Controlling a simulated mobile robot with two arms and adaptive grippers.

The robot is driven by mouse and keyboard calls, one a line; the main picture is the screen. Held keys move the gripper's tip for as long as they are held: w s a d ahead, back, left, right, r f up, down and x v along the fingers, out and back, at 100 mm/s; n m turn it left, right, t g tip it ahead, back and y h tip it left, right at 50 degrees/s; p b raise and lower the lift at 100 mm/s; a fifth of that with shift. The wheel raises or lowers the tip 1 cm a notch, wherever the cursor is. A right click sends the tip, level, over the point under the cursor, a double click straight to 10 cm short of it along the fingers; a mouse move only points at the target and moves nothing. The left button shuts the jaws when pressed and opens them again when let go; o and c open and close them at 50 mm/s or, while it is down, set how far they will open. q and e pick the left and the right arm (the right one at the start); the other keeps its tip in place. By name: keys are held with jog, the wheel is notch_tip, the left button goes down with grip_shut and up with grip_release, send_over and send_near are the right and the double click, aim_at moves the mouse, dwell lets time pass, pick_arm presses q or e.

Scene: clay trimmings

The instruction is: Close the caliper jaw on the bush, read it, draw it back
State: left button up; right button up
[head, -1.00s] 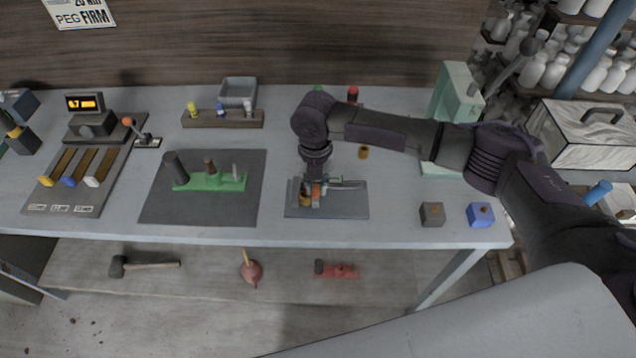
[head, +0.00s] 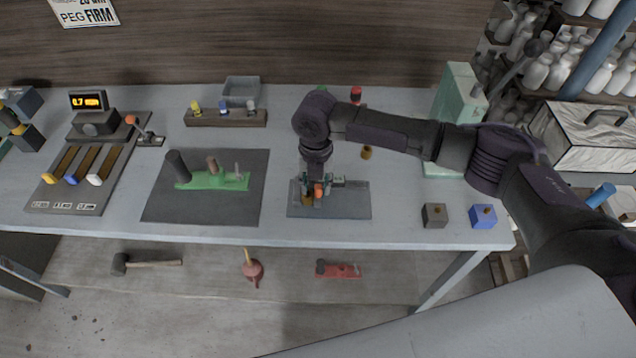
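The caliper lies on a grey base plate (head: 350,205) in the middle of the bench. Its orange-red part (head: 319,190) shows beside a brass-coloured bush (head: 307,200), and the two look very close. Whether the jaw touches the bush is too small to tell. My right gripper (head: 313,186) points down over the caliper, at the orange part. Its fingertips blend with the caliper, so I cannot tell whether they are shut on it. I cannot make out my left gripper. A readout box (head: 88,101) at the back left shows orange lit digits, apparently 0.7.
Another brass bush (head: 366,153) stands behind the plate, close to my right forearm. A grey block (head: 434,215) and a blue block (head: 482,216) are at the front right. A dark mat (head: 240,205) with a green fixture (head: 213,181) lies left of the plate.

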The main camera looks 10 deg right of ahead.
jog(key=o, duration=0.5)
jog(key=shift+o, duration=0.6)
jog(key=shift+d, duration=0.1)
notch_tip(320, 180, up, 8)
jog(key=p, duration=0.8)
jog(key=shift+f, duration=0.1)
